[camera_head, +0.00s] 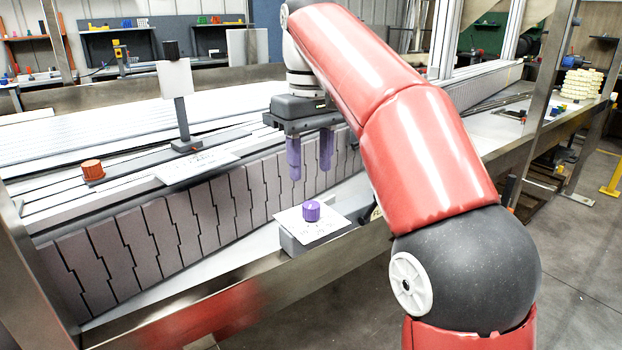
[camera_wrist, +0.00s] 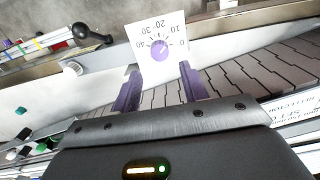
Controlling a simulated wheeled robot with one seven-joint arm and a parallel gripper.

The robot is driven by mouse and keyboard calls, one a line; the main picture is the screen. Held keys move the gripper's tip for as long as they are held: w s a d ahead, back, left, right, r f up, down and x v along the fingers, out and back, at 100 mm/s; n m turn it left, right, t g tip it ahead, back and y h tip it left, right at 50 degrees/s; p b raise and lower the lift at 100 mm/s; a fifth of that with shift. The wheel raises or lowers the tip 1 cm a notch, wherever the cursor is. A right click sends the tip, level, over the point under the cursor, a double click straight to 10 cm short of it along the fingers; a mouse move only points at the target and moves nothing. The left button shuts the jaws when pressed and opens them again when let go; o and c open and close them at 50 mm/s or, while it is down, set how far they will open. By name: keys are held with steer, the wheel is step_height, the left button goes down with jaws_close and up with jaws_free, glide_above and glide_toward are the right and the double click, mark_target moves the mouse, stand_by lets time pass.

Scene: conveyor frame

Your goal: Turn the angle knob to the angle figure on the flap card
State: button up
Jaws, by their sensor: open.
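The purple angle knob (camera_head: 311,211) stands on a white dial sheet (camera_head: 297,222) on a grey box. In the wrist view the knob (camera_wrist: 159,50) sits among upside-down figures from 0 to 40; its pointer is too small to read surely. A blank-looking white card (camera_head: 175,78) with a black top stands on a dark post; it may be the flap card, and no figure is readable on it. My gripper (camera_head: 309,172) has purple fingers, is open and empty, and hangs above the knob, apart from it. In the wrist view the knob lies beyond the gap between the fingers.
An orange knob (camera_head: 93,169) sits on the dark strip at the left, with a printed white sheet (camera_head: 195,168) nearby. The slatted conveyor side (camera_head: 160,235) runs behind the dial box. A metal rail (camera_head: 230,292) runs in front. Space around the dial sheet looks clear.

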mark_target(311, 204)
step_height(311, 204, down, 8)
steer(key=b, duration=0.5)
steer(key=shift+f, duration=0.15)
steer(key=shift+r, duration=0.3)
steer(key=shift+c, duration=0.7)
steer(key=c, duration=0.4)
steer(key=n, duration=0.7)
steer(key=shift+r+n, duration=0.1)
steer(key=shift+n, duration=0.3)
steer(key=n, duration=0.8)
steer(key=o, duration=0.8)
steer(key=shift+c, duration=0.2)
